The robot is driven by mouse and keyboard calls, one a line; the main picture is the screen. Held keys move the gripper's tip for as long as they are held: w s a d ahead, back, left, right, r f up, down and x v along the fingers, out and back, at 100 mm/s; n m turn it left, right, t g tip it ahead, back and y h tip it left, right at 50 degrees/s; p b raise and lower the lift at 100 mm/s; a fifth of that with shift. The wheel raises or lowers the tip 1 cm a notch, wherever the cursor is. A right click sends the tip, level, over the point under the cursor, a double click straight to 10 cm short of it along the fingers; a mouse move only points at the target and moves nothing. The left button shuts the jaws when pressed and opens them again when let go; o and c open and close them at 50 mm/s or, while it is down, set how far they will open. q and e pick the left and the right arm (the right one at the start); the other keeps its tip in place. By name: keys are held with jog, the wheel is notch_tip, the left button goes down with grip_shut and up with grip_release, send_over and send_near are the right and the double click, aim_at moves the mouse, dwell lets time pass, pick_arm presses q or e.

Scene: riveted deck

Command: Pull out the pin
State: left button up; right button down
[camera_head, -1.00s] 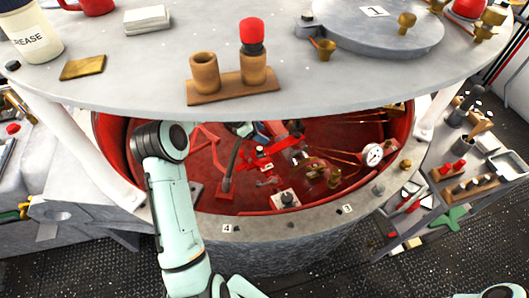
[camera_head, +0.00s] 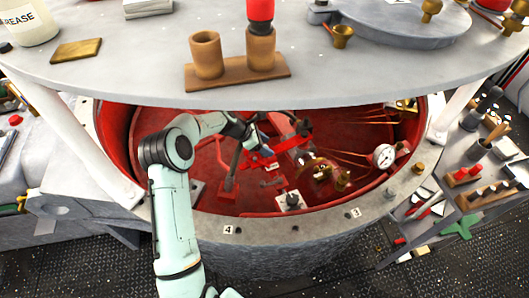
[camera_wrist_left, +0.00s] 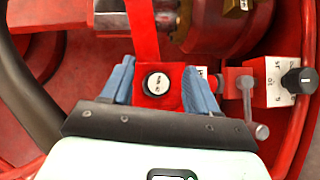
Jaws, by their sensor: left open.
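My left gripper (camera_wrist_left: 162,95) is open. Its two blue fingers stand on either side of a small red block (camera_wrist_left: 145,98) with a round, dark-rimmed cap (camera_wrist_left: 158,83) bearing small lettering. A gap seems to remain at the fingers; contact is unclear. A flat red strip (camera_wrist_left: 143,30) runs up from the block. I cannot tell for sure which part is the pin. In the head view my left arm reaches under the upper deck into the red basin (camera_head: 330,122), and the gripper (camera_head: 257,142) is small beside red parts there. My right gripper is out of view.
In the wrist view a grey lever (camera_wrist_left: 247,105) and a black knob (camera_wrist_left: 299,80) sit to the right, a dark curved bar (camera_wrist_left: 28,85) to the left. The grey upper deck (camera_head: 130,72) overhangs the basin. A gauge (camera_head: 384,155) stands at the basin's right.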

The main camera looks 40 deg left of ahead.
pick_arm(q)
grip_shut()
jog(key=shift+r, duration=0.1)
jog(key=shift+r, duration=0.1)
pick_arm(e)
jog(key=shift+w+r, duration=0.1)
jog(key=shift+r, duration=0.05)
